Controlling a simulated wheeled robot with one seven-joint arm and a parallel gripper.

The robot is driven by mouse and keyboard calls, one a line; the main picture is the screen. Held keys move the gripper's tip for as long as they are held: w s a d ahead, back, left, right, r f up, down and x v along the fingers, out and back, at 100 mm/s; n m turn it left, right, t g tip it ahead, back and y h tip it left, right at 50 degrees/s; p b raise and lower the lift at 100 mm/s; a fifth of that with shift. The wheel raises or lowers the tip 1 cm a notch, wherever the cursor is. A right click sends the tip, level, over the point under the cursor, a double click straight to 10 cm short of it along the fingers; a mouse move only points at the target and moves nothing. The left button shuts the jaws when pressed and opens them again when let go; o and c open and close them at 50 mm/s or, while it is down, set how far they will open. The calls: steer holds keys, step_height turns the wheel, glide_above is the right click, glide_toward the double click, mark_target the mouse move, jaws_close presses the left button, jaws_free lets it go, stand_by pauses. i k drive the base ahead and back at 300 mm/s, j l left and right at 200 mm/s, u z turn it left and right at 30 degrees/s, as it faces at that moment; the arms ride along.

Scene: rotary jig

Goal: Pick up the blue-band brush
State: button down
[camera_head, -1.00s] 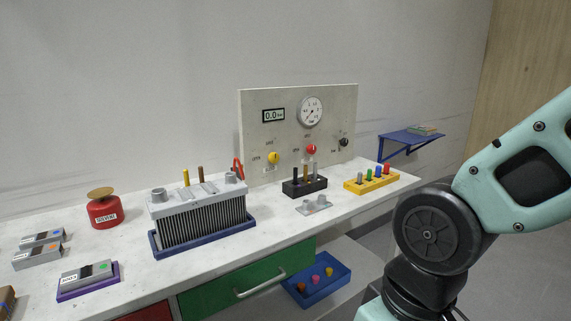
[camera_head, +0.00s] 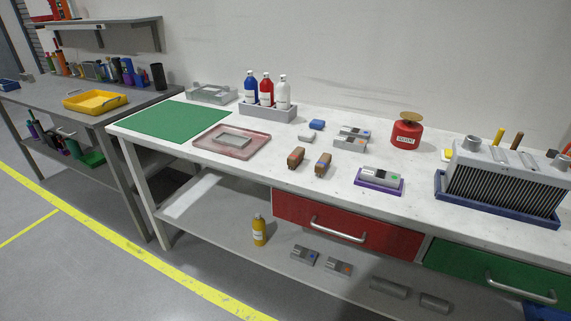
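Two small brown block-shaped things that look like brushes lie side by side on the white bench, left of the purple tray. The right one (camera_head: 324,160) seems to have a small bluish mark on its front. The left one (camera_head: 296,155) shows no clear band colour. They are too small to be sure which has the blue band. My gripper and arm are not in view.
The white bench holds a pink tray (camera_head: 205,144), a bottle rack (camera_head: 270,113), grey modules (camera_head: 350,142), a purple tray (camera_head: 361,186), a red canister (camera_head: 406,136) and a finned unit (camera_head: 500,185). A red drawer (camera_head: 350,233) is shut below the brushes.

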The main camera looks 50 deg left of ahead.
mark_target(321, 167)
steer(key=u, duration=1.5)
steer(key=i+j, duration=0.1)
steer(key=i, duration=1.05)
steer(key=j+z, duration=0.05)
